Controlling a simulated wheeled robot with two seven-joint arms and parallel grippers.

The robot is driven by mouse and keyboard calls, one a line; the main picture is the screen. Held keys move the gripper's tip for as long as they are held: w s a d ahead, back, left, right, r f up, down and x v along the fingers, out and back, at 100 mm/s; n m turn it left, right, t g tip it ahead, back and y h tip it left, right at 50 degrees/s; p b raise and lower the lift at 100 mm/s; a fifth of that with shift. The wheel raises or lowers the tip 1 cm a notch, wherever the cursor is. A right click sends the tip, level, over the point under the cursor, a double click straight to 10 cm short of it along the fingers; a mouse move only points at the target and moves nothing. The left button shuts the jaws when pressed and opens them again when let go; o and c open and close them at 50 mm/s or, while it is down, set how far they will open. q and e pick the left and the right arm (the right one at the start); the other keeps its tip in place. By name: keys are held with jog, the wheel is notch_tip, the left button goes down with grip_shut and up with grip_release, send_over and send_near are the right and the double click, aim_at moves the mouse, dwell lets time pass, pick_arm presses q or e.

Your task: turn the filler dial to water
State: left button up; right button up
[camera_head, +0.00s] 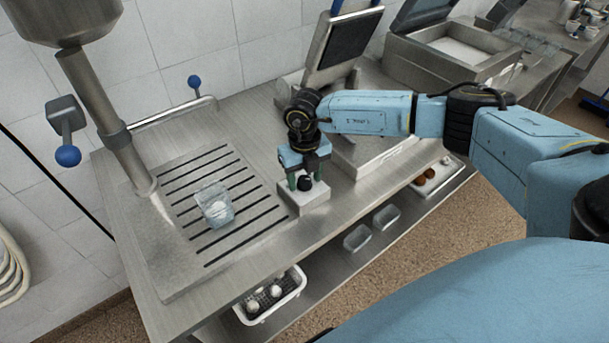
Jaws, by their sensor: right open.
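The dial is a small black knob (305,183) on a pale grey box (308,201) at the counter's front edge, right of the slotted drain. My right gripper (305,178) points down over the box with its fingers open, one on each side of the knob. I cannot tell whether the fingers touch the knob. Any markings on the dial are too small to read. The filler is a metal column (103,98) at the left, above the drain. My left gripper is not in view.
A clear container (214,205) stands on the slotted drain plate (168,277). A white basket (271,313) with several items sits on the lower shelf. Two clear tubs (357,237) lie to its right.

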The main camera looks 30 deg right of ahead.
jog(key=c, duration=1)
